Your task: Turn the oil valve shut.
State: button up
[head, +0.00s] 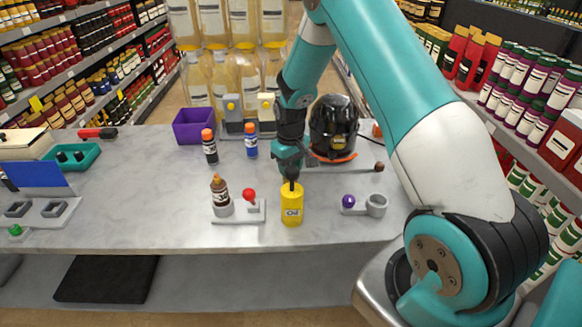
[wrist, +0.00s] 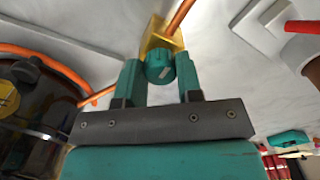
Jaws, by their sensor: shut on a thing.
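The oil valve shows in the wrist view as a brass-yellow body (wrist: 157,34) with a round teal knob (wrist: 160,66) that has a pale mark. An orange hose (wrist: 181,17) runs from the body. My gripper (wrist: 159,60) has its two teal fingers on either side of the knob and is shut on it. In the head view my gripper (head: 288,160) is low over the table and hides the valve. The pump's black dome (head: 333,125) stands just right of it, with an orange hose at its base; the dome also shows in the wrist view (wrist: 30,95).
A yellow oil bottle (head: 291,207) stands just in front of my gripper. A brown bottle (head: 221,194) and a red knob (head: 249,195) are to its left, a grey holder (head: 376,205) to its right. A purple bin (head: 193,126) stands farther back. The table's left middle is clear.

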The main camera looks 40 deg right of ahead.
dwell(0.4)
jog(key=o, duration=0.9)
jog(key=shift+o, duration=0.2)
notch_tip(320, 180, up, 18)
jog(key=b, duration=0.2)
jog(key=shift+f+b, duration=0.25)
jog(key=shift+b, duration=0.15)
jog(key=shift+s, duration=0.1)
jog(key=s+a+r+n+y, duration=0.1)
jog(key=s+a+r, duration=0.1)
jog(key=s+a, duration=0.4)
jog(key=s+a+r+n+y, duration=0.1)
jog(key=s+a+r+n, duration=0.15)
jog(key=a, duration=0.55)
jog(key=s+a+n+y, duration=0.1)
jog(key=s+a, duration=0.4)
jog(key=s, duration=0.4)
jog(key=s+a+n+y, duration=0.1)
jog(key=s+a, duration=0.4)
jog(key=s, duration=0.5)
jog(key=shift+r+n, duration=0.35)
jog(key=shift+r, duration=0.1)
